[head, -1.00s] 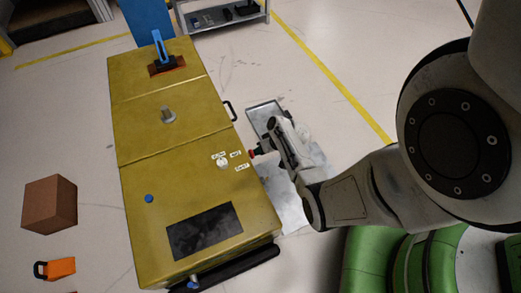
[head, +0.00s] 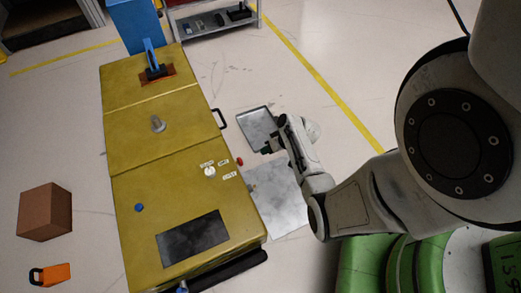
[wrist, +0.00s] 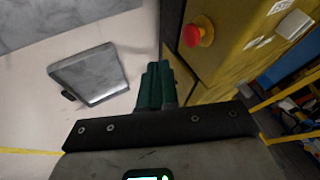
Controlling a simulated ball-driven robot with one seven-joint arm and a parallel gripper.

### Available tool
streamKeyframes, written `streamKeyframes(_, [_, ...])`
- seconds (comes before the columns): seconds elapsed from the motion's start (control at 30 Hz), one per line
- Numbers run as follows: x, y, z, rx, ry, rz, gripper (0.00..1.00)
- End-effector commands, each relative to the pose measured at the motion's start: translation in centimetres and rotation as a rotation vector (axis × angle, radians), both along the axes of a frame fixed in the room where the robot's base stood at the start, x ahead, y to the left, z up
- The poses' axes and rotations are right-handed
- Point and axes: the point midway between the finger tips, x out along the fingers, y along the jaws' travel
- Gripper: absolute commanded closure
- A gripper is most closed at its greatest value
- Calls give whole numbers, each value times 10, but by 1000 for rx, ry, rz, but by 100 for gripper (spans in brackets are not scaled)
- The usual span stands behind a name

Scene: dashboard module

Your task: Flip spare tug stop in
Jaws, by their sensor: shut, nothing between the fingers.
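The yellow tug (head: 150,180) fills the middle of the head view. A red mushroom stop button (head: 239,161) sticks out of its right side. In the wrist view the red button (wrist: 198,32) stands on a yellow collar, up and right of my fingers; I cannot tell if it is in or out. A white round knob (head: 209,171) with small labels sits on the tug's top near that edge. My gripper (head: 268,149) is right of the button, apart from it. In the wrist view its green fingers (wrist: 156,84) are together and empty.
A grey tray (head: 257,127) lies on the floor beyond my gripper, beside a grey floor plate (head: 277,201). A black handle (head: 219,119) juts from the tug's side. A brown box (head: 45,211) and an orange object (head: 50,275) lie left. A grey shelf (head: 210,20) stands behind.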

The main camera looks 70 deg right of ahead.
Motion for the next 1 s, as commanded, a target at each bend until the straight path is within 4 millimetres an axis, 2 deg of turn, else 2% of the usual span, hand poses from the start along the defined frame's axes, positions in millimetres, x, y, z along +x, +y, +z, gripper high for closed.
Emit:
streamKeyframes(0.03, [-5,-1,10,-2,-1,-1,100])
streamKeyframes(0.2, [-15,-1,21,-1,0,-1,100])
streamKeyframes(0.97, [-17,-1,23,-1,0,-1,100])
streamKeyframes(1.0, [-15,3,24,-1,6,14,100])
